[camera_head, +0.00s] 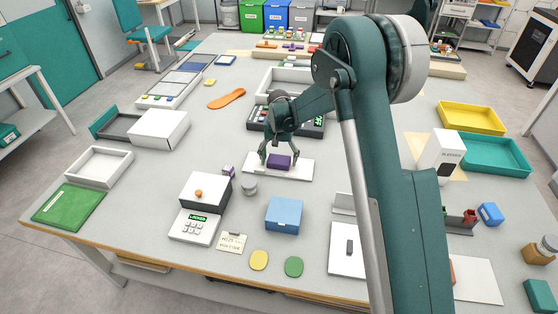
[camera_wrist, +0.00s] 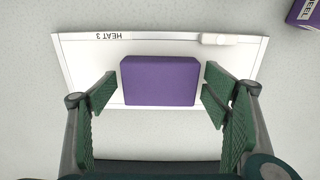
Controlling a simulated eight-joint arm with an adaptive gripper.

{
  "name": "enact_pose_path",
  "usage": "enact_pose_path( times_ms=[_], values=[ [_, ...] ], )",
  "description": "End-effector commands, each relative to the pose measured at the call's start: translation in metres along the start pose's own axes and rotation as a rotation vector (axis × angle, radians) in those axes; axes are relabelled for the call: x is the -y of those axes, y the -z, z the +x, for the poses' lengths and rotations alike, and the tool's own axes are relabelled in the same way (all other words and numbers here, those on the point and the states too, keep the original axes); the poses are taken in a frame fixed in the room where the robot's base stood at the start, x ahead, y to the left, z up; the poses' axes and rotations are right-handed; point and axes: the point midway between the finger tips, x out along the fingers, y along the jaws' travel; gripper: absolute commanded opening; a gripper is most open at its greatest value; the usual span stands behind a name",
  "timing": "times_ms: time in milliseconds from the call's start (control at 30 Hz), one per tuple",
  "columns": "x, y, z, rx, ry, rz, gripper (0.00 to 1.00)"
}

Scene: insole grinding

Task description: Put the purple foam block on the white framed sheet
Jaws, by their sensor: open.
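The purple foam block (camera_wrist: 160,81) lies on the white framed sheet (camera_wrist: 85,48), inside its outline in the wrist view. The sheet has "HEAT 3" printed on its frame and a small white clip-like piece on one edge. In the head view the purple block (camera_head: 279,161) shows on the sheet (camera_head: 301,168) near the middle of the table. My gripper (camera_wrist: 158,92) is open, with one finger on each side of the block. A gap shows between each finger and the block. In the head view my gripper (camera_head: 279,153) is right over the sheet.
A dark device with green displays (camera_head: 313,125) stands just behind the sheet. A small grey jar (camera_head: 249,186) and a blue box (camera_head: 285,214) are in front. A white-topped box (camera_head: 206,190) and a scale (camera_head: 194,226) stand at front left. Free table lies right of the sheet.

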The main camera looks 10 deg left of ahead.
Motion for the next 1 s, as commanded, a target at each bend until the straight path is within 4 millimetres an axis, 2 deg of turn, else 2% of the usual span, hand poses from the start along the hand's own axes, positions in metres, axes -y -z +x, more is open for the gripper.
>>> enact_pose_path(
  times_ms=[200, 367, 800, 1000],
  values=[
    [0.000, 0.000, -0.004, 0.000, 0.000, 0.000, 0.75],
    [0.000, 0.000, -0.017, 0.000, 0.000, 0.000, 0.75],
    [0.000, 0.000, -0.085, 0.000, 0.000, 0.000, 0.75],
    [0.000, 0.000, -0.110, 0.000, 0.000, 0.000, 0.75]
  ],
)
